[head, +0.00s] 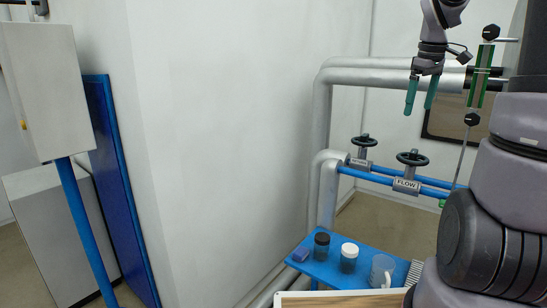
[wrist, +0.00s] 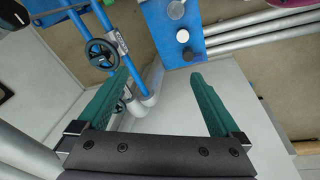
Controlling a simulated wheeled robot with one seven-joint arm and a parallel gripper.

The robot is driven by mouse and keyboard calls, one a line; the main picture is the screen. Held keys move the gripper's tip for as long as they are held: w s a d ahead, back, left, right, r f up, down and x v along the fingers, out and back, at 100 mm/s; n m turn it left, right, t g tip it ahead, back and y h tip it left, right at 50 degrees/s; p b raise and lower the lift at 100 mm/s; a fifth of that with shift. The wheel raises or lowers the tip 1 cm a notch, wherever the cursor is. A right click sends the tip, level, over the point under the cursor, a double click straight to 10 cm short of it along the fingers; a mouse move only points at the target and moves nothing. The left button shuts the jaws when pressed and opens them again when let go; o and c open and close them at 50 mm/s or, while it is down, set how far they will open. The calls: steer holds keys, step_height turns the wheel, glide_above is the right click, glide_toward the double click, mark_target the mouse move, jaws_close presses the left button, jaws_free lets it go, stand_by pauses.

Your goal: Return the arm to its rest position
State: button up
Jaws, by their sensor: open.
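My gripper (head: 420,97) hangs at the upper right of the head view, its two green fingers pointing down. The fingers are apart with nothing between them. In the wrist view my gripper (wrist: 160,95) shows its green fingers spread wide, with grey wall and pipe bends beyond the gap. In the head view the gripper is in front of the wall and the upper grey pipes, above the valves. It touches nothing that I can see.
Valve handwheels (head: 411,158) sit on blue pipes (head: 430,188) below the gripper. A blue shelf (head: 328,270) holds a dark jar (head: 321,246), a white-lidded jar (head: 349,257) and a mug (head: 382,271). Grey pipes (head: 322,110) run along the wall. A grey cabinet (head: 48,90) stands left.

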steer(key=s+a+r+m+t+y, duration=0.2)
steer(key=s+a+m+t, duration=0.2)
steer(key=s+a+m, duration=0.5)
steer(key=s+a, duration=0.6)
steer(key=s, duration=0.4)
steer(key=shift+r+m+t, duration=0.35)
steer(key=shift+m+t, duration=0.05)
steer(key=shift+s+a, duration=0.1)
